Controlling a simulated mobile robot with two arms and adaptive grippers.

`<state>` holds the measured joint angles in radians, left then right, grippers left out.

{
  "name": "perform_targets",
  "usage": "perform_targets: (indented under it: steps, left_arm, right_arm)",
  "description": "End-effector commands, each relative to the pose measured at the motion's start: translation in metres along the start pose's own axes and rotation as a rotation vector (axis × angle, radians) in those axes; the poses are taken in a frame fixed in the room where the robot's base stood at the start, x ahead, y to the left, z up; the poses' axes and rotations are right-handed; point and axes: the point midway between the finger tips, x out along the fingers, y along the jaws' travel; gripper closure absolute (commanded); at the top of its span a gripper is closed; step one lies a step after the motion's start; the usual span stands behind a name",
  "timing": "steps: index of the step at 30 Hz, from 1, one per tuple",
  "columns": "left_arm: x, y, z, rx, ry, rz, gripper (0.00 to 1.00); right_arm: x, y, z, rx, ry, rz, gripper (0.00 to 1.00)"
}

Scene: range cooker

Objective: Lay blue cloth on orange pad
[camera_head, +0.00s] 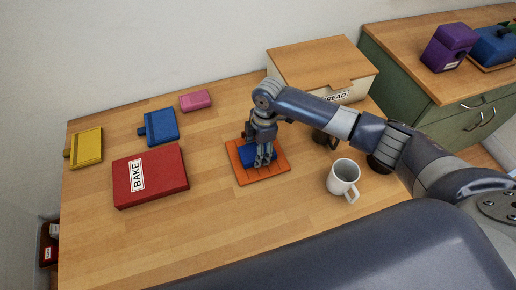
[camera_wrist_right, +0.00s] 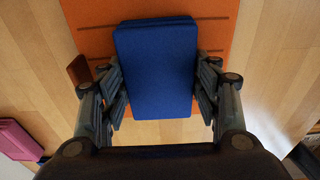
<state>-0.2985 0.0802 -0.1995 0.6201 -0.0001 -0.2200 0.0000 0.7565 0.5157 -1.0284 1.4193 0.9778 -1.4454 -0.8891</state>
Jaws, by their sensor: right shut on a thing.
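The blue cloth (camera_head: 257,153) is a folded block at the orange pad (camera_head: 241,177) on the wooden table. In the right wrist view the blue cloth (camera_wrist_right: 156,68) sits between the fingers, over the orange pad (camera_wrist_right: 215,30). My right gripper (camera_head: 264,160) is shut on the cloth and points down above the pad. In the right wrist view the right gripper (camera_wrist_right: 158,90) has a finger along each side of the cloth. I cannot tell whether the cloth touches the pad. My left gripper is not in view.
A white mug (camera_head: 343,177) stands right of the pad, and a dark mug (camera_head: 322,139) is partly behind my arm. A bread box (camera_head: 320,65) stands at the back. A red BAKE box (camera_head: 152,176) and blue (camera_head: 160,126), yellow (camera_head: 86,147) and pink (camera_head: 195,100) items lie left.

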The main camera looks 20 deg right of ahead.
Motion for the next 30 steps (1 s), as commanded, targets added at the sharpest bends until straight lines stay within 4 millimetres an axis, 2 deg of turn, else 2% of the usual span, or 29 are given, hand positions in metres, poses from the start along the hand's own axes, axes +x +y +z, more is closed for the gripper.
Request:
perform_targets:
  steps: [1, 2, 3, 4, 17, 20, 30]
  left_arm:
    - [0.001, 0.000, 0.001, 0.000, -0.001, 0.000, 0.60]
    - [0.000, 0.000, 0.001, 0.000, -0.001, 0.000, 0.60]
    - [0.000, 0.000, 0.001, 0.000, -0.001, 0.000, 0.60]
    - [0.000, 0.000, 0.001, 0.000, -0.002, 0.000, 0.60]
    - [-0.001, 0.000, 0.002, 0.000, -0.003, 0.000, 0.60]
    - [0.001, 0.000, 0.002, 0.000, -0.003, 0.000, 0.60]
    - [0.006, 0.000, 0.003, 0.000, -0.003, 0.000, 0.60]
  right_arm:
    - [0.003, 0.000, 0.000, 0.000, 0.000, -0.001, 0.61]
    - [0.002, 0.000, 0.000, 0.000, 0.000, 0.000, 0.35]
    - [0.002, 0.000, 0.000, 0.000, 0.000, 0.000, 0.26]
    - [0.002, 0.000, 0.000, 0.000, 0.000, 0.000, 0.22]
    - [-0.004, 0.000, 0.000, 0.000, 0.000, 0.001, 0.22]
    - [-0.017, 0.001, 0.000, 0.001, 0.002, 0.002, 0.22]
    - [-0.088, 0.001, 0.000, -0.001, 0.001, 0.003, 0.22]
